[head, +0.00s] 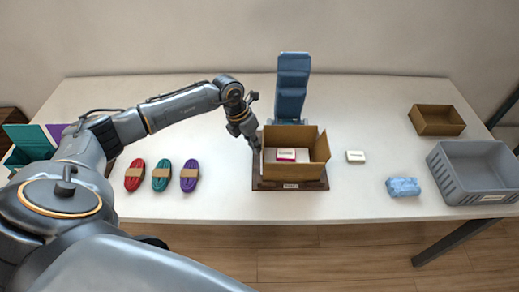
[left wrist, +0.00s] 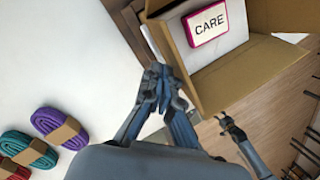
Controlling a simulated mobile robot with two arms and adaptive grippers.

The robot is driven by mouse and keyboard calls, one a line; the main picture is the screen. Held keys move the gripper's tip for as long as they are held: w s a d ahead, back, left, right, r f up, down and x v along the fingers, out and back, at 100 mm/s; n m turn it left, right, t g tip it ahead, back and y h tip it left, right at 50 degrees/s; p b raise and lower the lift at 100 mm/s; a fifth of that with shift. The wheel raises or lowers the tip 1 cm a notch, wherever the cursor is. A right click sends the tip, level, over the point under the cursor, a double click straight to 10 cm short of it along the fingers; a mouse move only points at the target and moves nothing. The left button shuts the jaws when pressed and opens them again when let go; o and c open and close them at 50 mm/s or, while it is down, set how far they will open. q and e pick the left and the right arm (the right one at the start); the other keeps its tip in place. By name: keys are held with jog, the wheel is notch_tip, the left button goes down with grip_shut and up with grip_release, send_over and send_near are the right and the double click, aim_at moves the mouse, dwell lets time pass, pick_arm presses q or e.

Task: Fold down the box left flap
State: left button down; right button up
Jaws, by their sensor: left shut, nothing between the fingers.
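The open brown cardboard box (head: 318,150) stands on a dark brown base (head: 290,186) near the table's middle. A white and pink card lies inside; it reads CARE in the left wrist view (left wrist: 208,22). My left gripper (head: 256,146) is shut and empty, fingers pointing down at the box's left edge. In the left wrist view its fingertips (left wrist: 156,74) are close beside the box (left wrist: 258,62). The gripper and arm partly hide the left side, so I cannot tell the left flap's exact angle or whether I touch it.
Red, teal and purple cord bundles (head: 161,175) lie left of the box. A blue stand (head: 292,85) rises behind it. To the right are a small white block (head: 355,157), a blue packet (head: 403,187), a brown tray (head: 437,120) and a grey crate (head: 450,185).

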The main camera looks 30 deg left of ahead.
pick_arm(q)
jog(key=shift+w+d+r, duration=0.3)
jog(key=shift+w+d, duration=0.05)
jog(key=shift+d, duration=0.25)
jog(key=shift+w+d, duration=0.45)
jog(key=shift+d, duration=0.25)
jog(key=shift+w+d+f+b, duration=0.35)
jog(key=shift+w+d+b, duration=0.1)
jog(key=shift+d+b, duration=0.2)
jog(key=shift+f, duration=0.1)
